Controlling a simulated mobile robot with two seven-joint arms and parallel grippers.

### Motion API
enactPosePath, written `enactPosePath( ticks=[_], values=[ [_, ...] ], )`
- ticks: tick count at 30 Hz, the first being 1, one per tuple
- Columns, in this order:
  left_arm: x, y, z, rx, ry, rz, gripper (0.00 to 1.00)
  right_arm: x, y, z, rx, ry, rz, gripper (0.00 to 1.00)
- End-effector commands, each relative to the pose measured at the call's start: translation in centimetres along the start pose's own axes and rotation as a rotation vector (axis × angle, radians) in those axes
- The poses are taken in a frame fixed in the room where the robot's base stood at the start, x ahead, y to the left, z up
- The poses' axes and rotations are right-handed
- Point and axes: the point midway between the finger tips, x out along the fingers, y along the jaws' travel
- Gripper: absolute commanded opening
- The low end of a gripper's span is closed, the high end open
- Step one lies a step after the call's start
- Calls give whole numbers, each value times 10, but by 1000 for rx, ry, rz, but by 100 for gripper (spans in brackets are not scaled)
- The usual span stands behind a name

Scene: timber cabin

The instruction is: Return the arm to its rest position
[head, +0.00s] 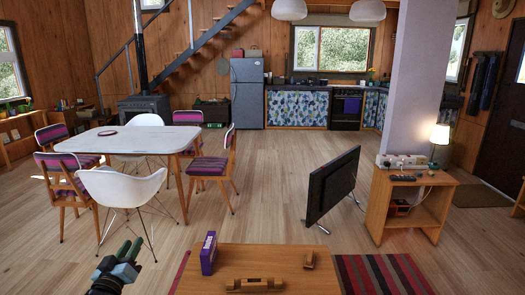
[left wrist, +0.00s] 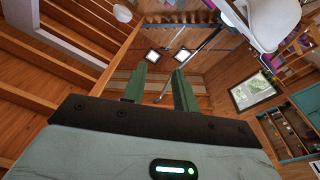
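My left gripper (head: 129,248) is at the bottom left of the head view, its arm coming in from the lower edge. Its two green fingers point up and away from me. In the left wrist view the fingers (left wrist: 159,88) stand apart with nothing between them, so it is open and empty. That view looks up toward the timber ceiling. The gripper is in front of the white chair and to the left of the low wooden table (head: 235,258), apart from it in the picture. My right gripper is in neither view.
The low table holds a purple box (head: 208,254), a wooden piece with a handle (head: 255,285) and a small brown block (head: 310,260). A white chair (head: 122,190) and white dining table (head: 140,138) stand beyond my left gripper. A black screen (head: 332,187) stands right of open floor.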

Motion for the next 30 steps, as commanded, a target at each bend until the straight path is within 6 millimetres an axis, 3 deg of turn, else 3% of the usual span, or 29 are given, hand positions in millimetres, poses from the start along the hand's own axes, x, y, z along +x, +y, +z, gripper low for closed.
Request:
enactPosePath(
  ticks=[6, 16, 26, 30],
  values=[
    [-4, -26, 28, 376, -174, -109, 29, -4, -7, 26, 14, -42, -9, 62],
    [-18, -51, 58, 749, -396, -150, 29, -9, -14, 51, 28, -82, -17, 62],
    [-110, -30, 150, 688, -517, -83, 29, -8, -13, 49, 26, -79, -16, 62],
    [-172, -16, 194, 648, -595, -52, 29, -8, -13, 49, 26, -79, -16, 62]
  ],
)
